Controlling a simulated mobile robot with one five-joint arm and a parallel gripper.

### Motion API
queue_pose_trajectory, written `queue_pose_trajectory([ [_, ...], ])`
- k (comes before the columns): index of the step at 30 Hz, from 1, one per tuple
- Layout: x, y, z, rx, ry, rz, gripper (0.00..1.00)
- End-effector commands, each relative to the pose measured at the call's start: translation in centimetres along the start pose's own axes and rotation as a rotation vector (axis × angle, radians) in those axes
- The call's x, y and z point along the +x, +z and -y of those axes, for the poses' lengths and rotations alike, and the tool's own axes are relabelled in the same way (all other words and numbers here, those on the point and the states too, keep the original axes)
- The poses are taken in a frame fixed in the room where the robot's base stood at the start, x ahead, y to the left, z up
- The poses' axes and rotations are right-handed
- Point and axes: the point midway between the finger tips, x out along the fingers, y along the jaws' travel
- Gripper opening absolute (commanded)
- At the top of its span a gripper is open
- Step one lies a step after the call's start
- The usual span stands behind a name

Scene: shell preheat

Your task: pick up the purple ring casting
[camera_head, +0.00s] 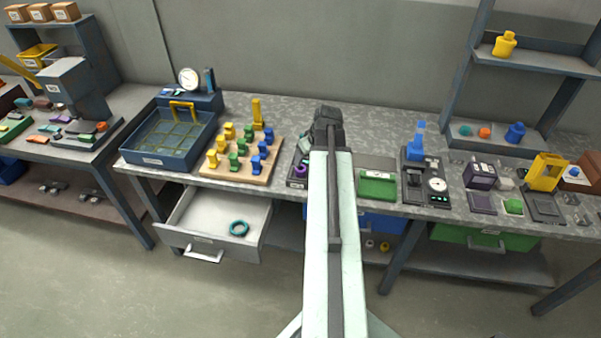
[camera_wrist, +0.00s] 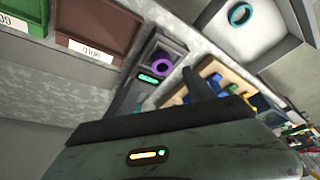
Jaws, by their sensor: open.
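The purple ring casting (camera_wrist: 161,73) sits on a dark square block at one end of a small bench device with a lit green display. In the head view the ring (camera_head: 301,169) shows just left of my arm, near the bench's front edge. My gripper (camera_wrist: 163,84) is open and empty. In the wrist view its two dark fingers point toward the device, with the ring apart from them and beyond the gap. In the head view my arm hides part of the device and the fingertips cannot be made out.
A wooden board (camera_head: 259,175) with yellow, green and blue pieces stands left of the device. An open drawer (camera_head: 188,212) below holds a teal ring (camera_head: 239,228). A green tray (camera_head: 378,187) and a gauge device (camera_head: 426,184) stand right of my arm.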

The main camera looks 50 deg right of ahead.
Motion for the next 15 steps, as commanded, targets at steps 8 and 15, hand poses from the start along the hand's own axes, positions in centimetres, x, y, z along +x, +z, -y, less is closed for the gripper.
queue_pose_trajectory([
  [8, 3.0, 0.1, 0.1, 0.0, 0.0, 0.001, 0.62],
  [15, 4.5, 0.0, 0.1, 0.001, 0.0, 0.001, 0.62],
])
